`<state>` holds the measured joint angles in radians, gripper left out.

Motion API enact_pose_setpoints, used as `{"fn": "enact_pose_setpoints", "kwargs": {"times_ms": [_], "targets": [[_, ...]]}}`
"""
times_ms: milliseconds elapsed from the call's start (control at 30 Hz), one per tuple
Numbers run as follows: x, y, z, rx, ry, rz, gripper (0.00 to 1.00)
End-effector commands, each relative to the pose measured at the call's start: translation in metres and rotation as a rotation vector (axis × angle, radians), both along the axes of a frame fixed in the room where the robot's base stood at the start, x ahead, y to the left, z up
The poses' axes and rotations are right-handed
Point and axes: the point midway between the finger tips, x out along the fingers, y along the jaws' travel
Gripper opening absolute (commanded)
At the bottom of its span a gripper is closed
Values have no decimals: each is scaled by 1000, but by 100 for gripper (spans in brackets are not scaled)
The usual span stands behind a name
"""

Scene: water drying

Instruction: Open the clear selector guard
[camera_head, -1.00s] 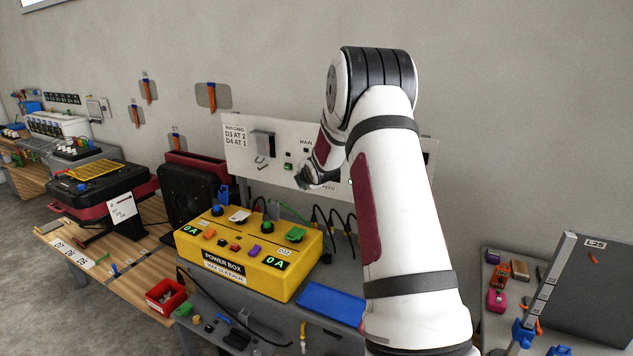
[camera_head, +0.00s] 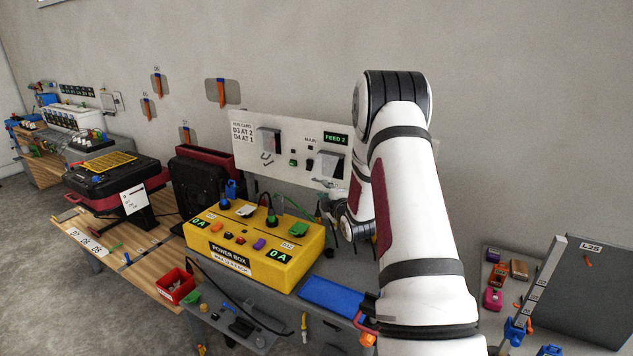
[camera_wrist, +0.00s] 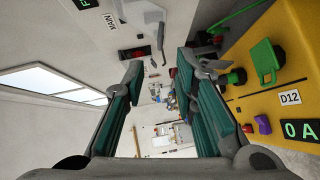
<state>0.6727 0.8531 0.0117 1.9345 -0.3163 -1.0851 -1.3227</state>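Two pale see-through boxes that look like guards stand out from the white wall panel (camera_head: 245,158). The left guard (camera_head: 268,140) has a small bracket-like piece under it. The right guard (camera_head: 330,164) sits below the green FEED 2 display (camera_head: 336,139), close to my arm. I cannot tell for sure which one is the selector guard. In the wrist view, a pale guard (camera_wrist: 143,11) shows at the top, beyond the fingertips. My gripper (camera_wrist: 160,70) is open, with nothing between its fingers. In the head view it is mostly hidden, low in front of the panel.
The yellow power box (camera_head: 258,249) stands on the bench left of my wrist, with knobs and cables on top. A blue mat (camera_head: 331,295) lies right of it. A red bin (camera_head: 176,287) is at the front left. Cables hang below the panel.

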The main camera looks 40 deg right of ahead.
Motion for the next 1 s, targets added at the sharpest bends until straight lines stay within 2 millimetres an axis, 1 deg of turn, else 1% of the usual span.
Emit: {"fn": "enact_pose_setpoints", "kwargs": {"times_ms": [33, 300, 500, 700, 1000], "targets": [[10, -4, -1, -1, -3, 1, 26], [58, -24, -10, -1, -2, 0, 26], [86, -35, -14, -1, -2, 0, 26], [100, -40, -15, -1, 0, 0, 26], [101, -41, -16, -1, 1, 0, 26]]}}
